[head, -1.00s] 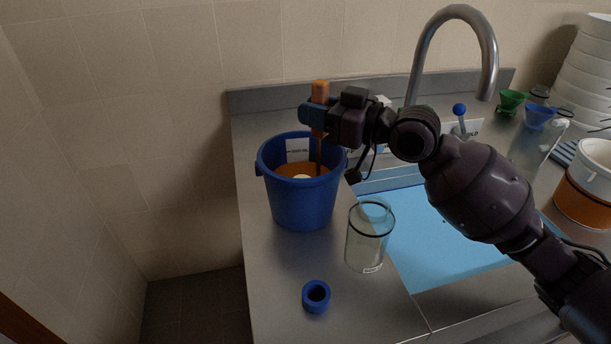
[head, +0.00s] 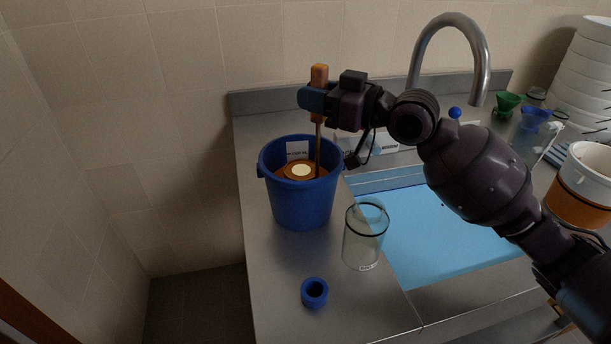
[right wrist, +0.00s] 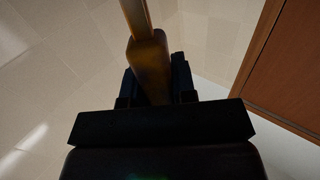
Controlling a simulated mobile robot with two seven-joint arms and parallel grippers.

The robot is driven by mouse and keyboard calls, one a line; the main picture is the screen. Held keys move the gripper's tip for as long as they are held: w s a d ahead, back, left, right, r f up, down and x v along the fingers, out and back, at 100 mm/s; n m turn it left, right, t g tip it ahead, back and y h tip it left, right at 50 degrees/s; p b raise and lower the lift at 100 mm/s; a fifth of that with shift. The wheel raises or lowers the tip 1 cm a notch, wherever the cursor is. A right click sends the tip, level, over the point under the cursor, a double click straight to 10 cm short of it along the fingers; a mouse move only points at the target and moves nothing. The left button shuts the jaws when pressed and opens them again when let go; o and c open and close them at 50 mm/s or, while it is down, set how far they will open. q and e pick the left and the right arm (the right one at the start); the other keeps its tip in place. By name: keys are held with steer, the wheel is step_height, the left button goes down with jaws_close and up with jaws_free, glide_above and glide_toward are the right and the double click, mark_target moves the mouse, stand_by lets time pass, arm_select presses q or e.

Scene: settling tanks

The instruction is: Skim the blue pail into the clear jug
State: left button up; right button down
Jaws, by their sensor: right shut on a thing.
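The blue pail (head: 302,211) stands upright on the steel counter at the left of the sink and holds orange-brown liquid, with a white label inside its rim. My right gripper (head: 317,103) is above the pail, shut on the orange handle of a ladle (head: 319,81). The handle also shows in the right wrist view (right wrist: 150,62). The thin rod runs down into the pail to a brown round bowl with a pale disc in it, inside the rim. A clear jug (head: 364,246) stands upright right of and nearer than the pail, seemingly empty. My left gripper is out of view.
A blue ring (head: 314,293) lies on the counter in front of the pail. The blue sink (head: 440,240) and tall tap (head: 484,65) are at the right. A white tub with an orange band (head: 585,172), funnels and stacked white buckets (head: 585,75) stand beyond.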

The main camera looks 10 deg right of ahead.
mark_target(327, 69)
steer(key=shift+r, duration=0.55)
steer(key=shift+r+p, duration=0.55)
steer(key=shift+r, duration=0.05)
steer(key=shift+r+p, duration=0.75)
steer(key=shift+r, duration=0.45)
steer(key=shift+r+p, duration=1.15)
steer(key=shift+r, duration=0.65)
steer(key=shift+r+p, duration=0.7)
steer(key=shift+r, duration=0.5)
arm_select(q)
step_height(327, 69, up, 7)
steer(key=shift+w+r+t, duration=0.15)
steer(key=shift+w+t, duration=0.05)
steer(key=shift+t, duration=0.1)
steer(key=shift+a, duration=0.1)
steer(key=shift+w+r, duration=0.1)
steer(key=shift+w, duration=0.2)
